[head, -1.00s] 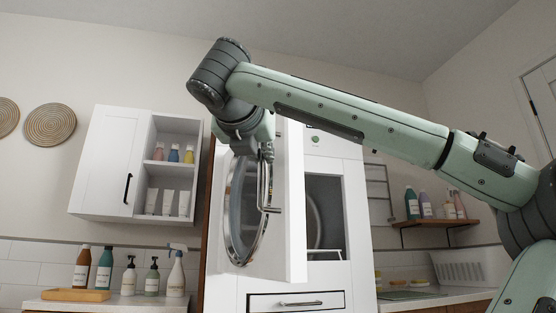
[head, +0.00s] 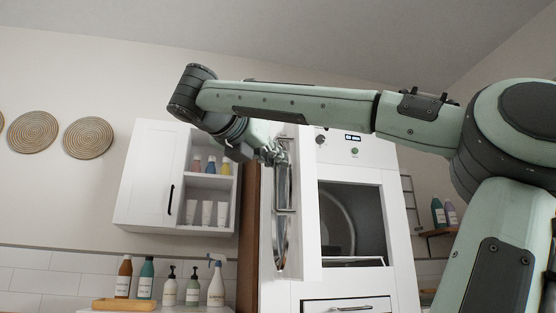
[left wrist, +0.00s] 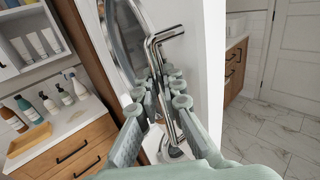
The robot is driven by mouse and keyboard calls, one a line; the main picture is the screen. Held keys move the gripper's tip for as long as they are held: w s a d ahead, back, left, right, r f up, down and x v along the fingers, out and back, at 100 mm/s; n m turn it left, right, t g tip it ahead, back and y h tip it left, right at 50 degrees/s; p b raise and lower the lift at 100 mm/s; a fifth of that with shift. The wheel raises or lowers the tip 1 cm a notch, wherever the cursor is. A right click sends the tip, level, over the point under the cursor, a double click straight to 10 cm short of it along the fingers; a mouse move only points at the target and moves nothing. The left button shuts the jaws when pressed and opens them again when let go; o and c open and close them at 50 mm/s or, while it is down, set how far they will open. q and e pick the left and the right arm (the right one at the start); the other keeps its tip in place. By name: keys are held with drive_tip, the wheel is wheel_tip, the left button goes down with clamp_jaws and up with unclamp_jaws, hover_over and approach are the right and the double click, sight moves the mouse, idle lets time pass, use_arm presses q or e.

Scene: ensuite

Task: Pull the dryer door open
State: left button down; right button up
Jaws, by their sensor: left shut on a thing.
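The white dryer door (head: 307,215) stands swung out from the dryer (head: 398,245) and shows nearly edge-on in the head view. Its chrome-ringed round window (head: 280,235) looks very narrow from here. The dryer opening (head: 350,215) is uncovered, with part of the round drum inside. My left gripper (head: 275,152) is at the upper part of the door handle (head: 292,190). In the left wrist view my left gripper (left wrist: 158,98) is shut on the chrome bar handle (left wrist: 164,62), with fingers on both sides of it. My right gripper is in neither view.
A white wall cabinet (head: 150,180) and a counter with several bottles (head: 192,288) stand left of the dryer. A drawer (head: 350,306) is below the opening. Marble floor (left wrist: 270,130) beyond the door looks clear.

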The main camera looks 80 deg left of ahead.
use_arm(q)
drive_tip(key=shift+s+r, duration=0.1)
drive_tip(key=shift+r, duration=0.1)
drive_tip(key=c, duration=1.6)
unclamp_jaws()
drive_tip(key=shift+a+f, duration=0.1)
drive_tip(key=v, duration=0.7)
drive_tip(key=shift+s+d, duration=0.15)
drive_tip(key=shift+d, duration=0.05)
